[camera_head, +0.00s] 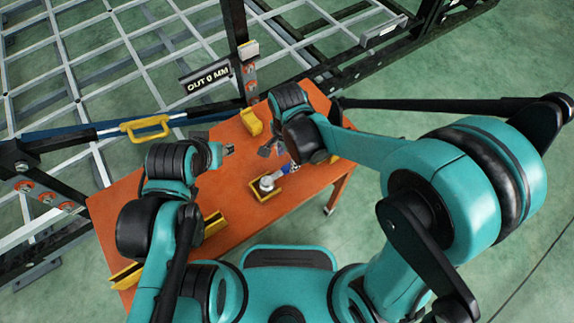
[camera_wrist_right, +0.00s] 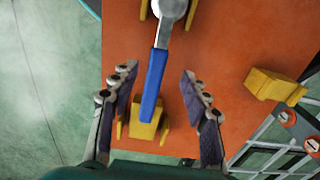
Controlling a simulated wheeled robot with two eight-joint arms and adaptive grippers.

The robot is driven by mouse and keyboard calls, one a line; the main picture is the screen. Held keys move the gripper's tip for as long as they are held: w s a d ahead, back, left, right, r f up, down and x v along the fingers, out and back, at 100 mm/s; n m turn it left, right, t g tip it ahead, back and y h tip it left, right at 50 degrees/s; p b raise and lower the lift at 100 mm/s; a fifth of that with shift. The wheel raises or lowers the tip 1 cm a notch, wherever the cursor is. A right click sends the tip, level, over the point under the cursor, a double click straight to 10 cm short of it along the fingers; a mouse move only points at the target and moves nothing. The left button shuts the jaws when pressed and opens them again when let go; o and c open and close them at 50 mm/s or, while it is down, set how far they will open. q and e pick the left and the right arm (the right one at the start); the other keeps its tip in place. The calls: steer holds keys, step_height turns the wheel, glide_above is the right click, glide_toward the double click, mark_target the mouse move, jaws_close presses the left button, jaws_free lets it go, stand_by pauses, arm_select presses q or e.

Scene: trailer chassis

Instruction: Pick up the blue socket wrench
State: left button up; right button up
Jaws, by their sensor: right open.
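The blue socket wrench (camera_wrist_right: 154,85) has a blue handle and a round silver head. In the right wrist view it runs from the top edge down between my fingers, over a yellow holder (camera_wrist_right: 143,128). In the head view its silver head (camera_head: 266,185) and part of the blue handle show on the orange table. My right gripper (camera_wrist_right: 157,72) is open, with one finger on each side of the handle and visible gaps to both. In the head view the right gripper (camera_head: 271,149) is by the handle end. My left gripper (camera_head: 229,150) is left of the wrench; its jaw state is unclear.
The orange table (camera_head: 240,206) carries yellow holders, including one (camera_head: 251,122) at the back and one (camera_head: 213,223) at the front left. A metal trailer frame (camera_head: 75,85) with a yellow handle (camera_head: 145,127) stands behind. A sign (camera_head: 205,78) reads "OUT 0 MM".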

steer(key=shift+s+d+f+b, duration=0.1)
steer(key=shift+f+b, duration=0.1)
steer(key=shift+f, duration=0.35)
steer(key=shift+s+d+f+b, duration=0.1)
steer(key=shift+f+b, duration=0.1)
steer(key=shift+f, duration=0.3)
steer(key=f+b, duration=0.1)
steer(key=f, duration=0.2)
steer(key=f+b, duration=0.1)
steer(key=f, duration=0.1)
steer(key=shift+w+d+b, duration=0.3)
steer(key=shift+w+d, duration=0.05)
steer(key=shift+r, duration=0.1)
jaws_close()
